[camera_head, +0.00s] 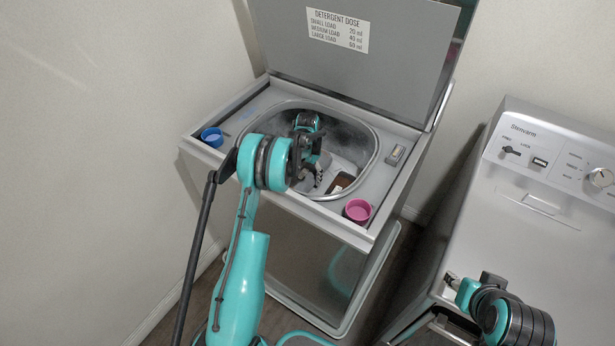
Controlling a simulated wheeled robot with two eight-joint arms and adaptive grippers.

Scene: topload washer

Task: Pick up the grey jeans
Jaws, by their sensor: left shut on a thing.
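My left arm reaches into the open drum of the topload washer (376,165). My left gripper (316,184) is low inside the drum, shut on cloth that looks like the grey jeans (345,165). The pale grey cloth shows just right of the fingers; its full outline is hidden by the gripper and the drum rim. A small brown thing (342,183) lies close to the fingers at the near side of the drum. My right gripper (452,280) is at the lower right, in front of the other machine, and its finger gap is not clear.
The washer's lid (365,60) stands open at the back, with a detergent label. A blue cup (212,137) sits on the left of the washer top and a pink cup (358,211) at the front right. A second grey machine (530,215) stands to the right.

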